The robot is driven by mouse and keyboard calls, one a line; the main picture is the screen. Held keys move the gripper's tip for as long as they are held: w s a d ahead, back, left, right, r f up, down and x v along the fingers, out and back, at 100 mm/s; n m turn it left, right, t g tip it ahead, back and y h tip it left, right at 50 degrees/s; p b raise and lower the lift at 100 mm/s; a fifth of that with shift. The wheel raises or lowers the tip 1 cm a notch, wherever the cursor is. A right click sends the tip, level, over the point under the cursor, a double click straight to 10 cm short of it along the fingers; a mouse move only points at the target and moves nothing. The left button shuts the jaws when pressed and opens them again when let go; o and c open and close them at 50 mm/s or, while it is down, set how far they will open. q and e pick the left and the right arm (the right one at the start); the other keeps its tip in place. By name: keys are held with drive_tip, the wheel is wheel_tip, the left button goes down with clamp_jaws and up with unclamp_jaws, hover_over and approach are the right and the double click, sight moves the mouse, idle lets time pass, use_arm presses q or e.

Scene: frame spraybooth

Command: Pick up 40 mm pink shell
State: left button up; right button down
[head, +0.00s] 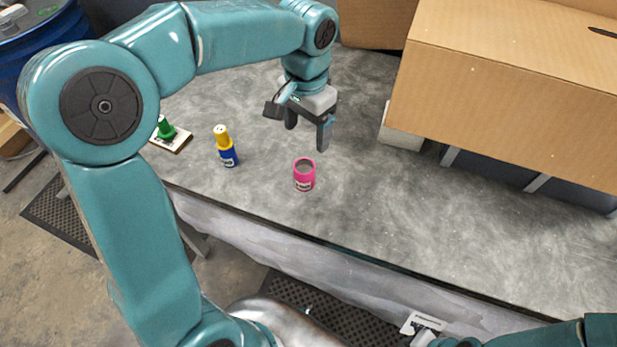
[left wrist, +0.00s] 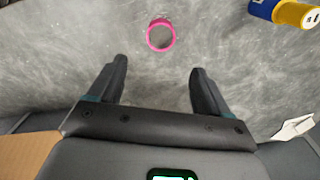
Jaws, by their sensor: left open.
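The pink shell (head: 304,176) is a short, open-topped pink cylinder with a white label. It stands upright on the grey table near its front edge. It also shows in the left wrist view as a pink ring (left wrist: 161,34) at the top, ahead of the fingertips and roughly between their lines. My left gripper (head: 308,134) is open and empty, above the table and behind the shell, apart from it. The left wrist view shows both of its dark fingers (left wrist: 158,75) spread with bare table between them. My right gripper is not clearly seen; only part of my right arm shows at the bottom right.
A blue and yellow cylinder (head: 226,147) stands left of the shell. Further left, a green piece (head: 166,129) stands on a small light plate (head: 177,143). A large cardboard box (head: 500,105) takes up the right rear. The grey table (head: 400,210) is clear around the shell.

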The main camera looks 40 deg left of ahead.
use_arm(q)
hover_over(305, 171)
drive_tip(key=f, duration=0.4)
drive_tip(key=shift+s+a+f, duration=0.1)
drive_tip(key=shift+a+f, duration=0.05)
drive_tip(key=shift+a, duration=0.05)
drive_tip(key=f, duration=0.2)
drive_tip(key=w+f, duration=0.1)
drive_tip(key=shift+w+d+f, duration=0.1)
drive_tip(key=shift+d+f, duration=0.05)
drive_tip(key=shift+d, duration=0.1)
drive_tip(key=shift+s+a+f, duration=0.1)
drive_tip(key=shift+s+f, duration=0.3)
drive_tip(key=shift+s, duration=0.15)
wheel_tip(305, 171, down, 5)
drive_tip(key=shift+w+r, duration=0.1)
drive_tip(key=shift+w, duration=0.05)
drive_tip(key=shift+s, duration=0.3)
drive_tip(key=shift+w+f, duration=0.2)
drive_tip(key=shift+w, duration=0.1)
drive_tip(key=c, duration=0.9)
drive_tip(key=shift+s, duration=0.1)
drive_tip(key=shift+c, duration=1.2)
drive_tip(key=shift+s+r, duration=0.1)
